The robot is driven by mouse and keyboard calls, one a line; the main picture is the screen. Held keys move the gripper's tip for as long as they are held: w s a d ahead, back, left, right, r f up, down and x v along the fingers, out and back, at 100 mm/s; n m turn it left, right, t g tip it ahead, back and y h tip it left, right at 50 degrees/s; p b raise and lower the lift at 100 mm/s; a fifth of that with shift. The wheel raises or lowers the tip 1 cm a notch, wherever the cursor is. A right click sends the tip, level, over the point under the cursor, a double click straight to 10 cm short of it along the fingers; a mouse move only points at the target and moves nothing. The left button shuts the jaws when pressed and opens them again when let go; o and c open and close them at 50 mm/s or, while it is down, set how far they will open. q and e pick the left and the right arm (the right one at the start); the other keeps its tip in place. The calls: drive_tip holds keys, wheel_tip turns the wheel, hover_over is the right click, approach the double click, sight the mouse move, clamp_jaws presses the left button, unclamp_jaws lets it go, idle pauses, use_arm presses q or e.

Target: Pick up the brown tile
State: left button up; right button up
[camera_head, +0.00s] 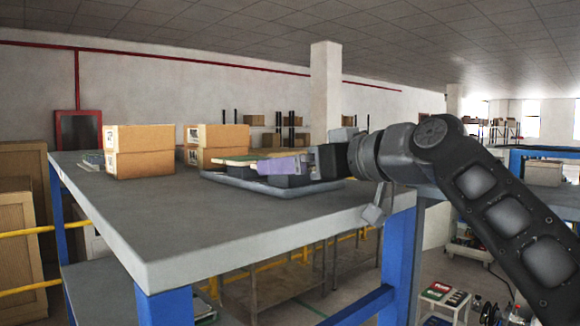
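A low grey tray or fixture (222,179) lies on the grey table. A thin flat tan-and-green piece (243,159), possibly the brown tile, rests at its left part. My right arm reaches in from the right, and its gripper (306,164) is low over the tray. A purple slab-like piece (282,166) shows at the gripper's front, to the right of the tan piece. I cannot tell if the fingers touch it, as they are small and seen from the side. My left gripper is not in view.
Stacked cardboard boxes (140,151) stand at the table's left, with more boxes (215,144) behind the tray. A small flat stack (92,160) lies at the far left edge. The front of the table (190,222) is clear. A white pillar (325,92) stands behind.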

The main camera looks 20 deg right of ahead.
drive_tip(key=c, duration=1.3)
drive_tip(key=shift+r, duration=0.25)
drive_tip(key=shift+r, duration=1.55)
drive_tip(key=b+v, duration=0.1)
drive_tip(key=v, duration=0.2)
drive_tip(key=f+b+v, duration=0.1)
drive_tip(key=b+v, duration=0.1)
drive_tip(key=shift+s+d+f+b, duration=0.15)
drive_tip(key=shift+s+b, duration=0.15)
drive_tip(key=shift+s, duration=0.15)
drive_tip(key=f+b+v, duration=0.1)
drive_tip(key=b+v, duration=0.1)
drive_tip(key=v, duration=1)
drive_tip(key=shift+b, duration=0.4)
drive_tip(key=shift+s+d+f, duration=0.1)
drive_tip(key=shift+s+f, duration=0.05)
